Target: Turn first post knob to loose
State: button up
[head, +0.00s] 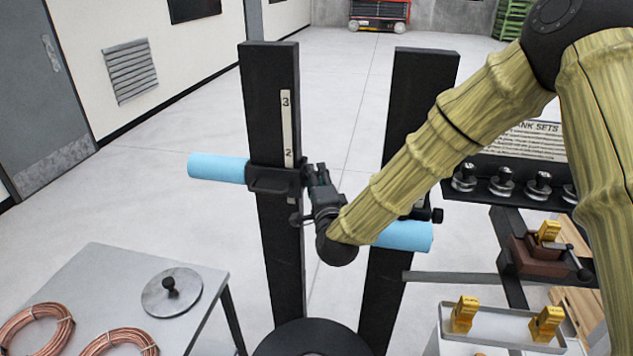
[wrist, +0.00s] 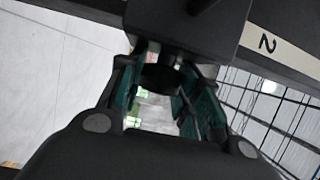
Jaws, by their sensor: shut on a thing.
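Two black upright posts stand ahead, the left post (head: 268,90) and the right post (head: 425,80). The left post carries a black sliding bracket (head: 270,180), just below the 2 on its white scale (head: 287,120). My gripper (head: 316,182) is at the right side of this bracket. In the wrist view my gripper's teal-padded fingers are shut on a dark round knob (wrist: 160,78) that sticks out of the bracket block (wrist: 185,22). The fingers partly hide the knob. The knob is hidden in the head view. How tight it is cannot be seen.
A light blue cylinder (head: 216,168) sticks out left of the bracket; another (head: 405,236) is at the right post, beside a small black knob (head: 437,215). A grey table (head: 205,325) with copper coils is front left. A tray (head: 495,330) with brass-coloured pieces is front right.

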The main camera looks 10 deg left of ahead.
jog(key=shift+w+r, duration=0.1)
jog(key=shift+r, duration=0.05)
jog(key=o, duration=1)
jog(key=shift+o, duration=0.2)
jog(key=v, duration=1.2)
jog(key=shift+d, duration=0.1)
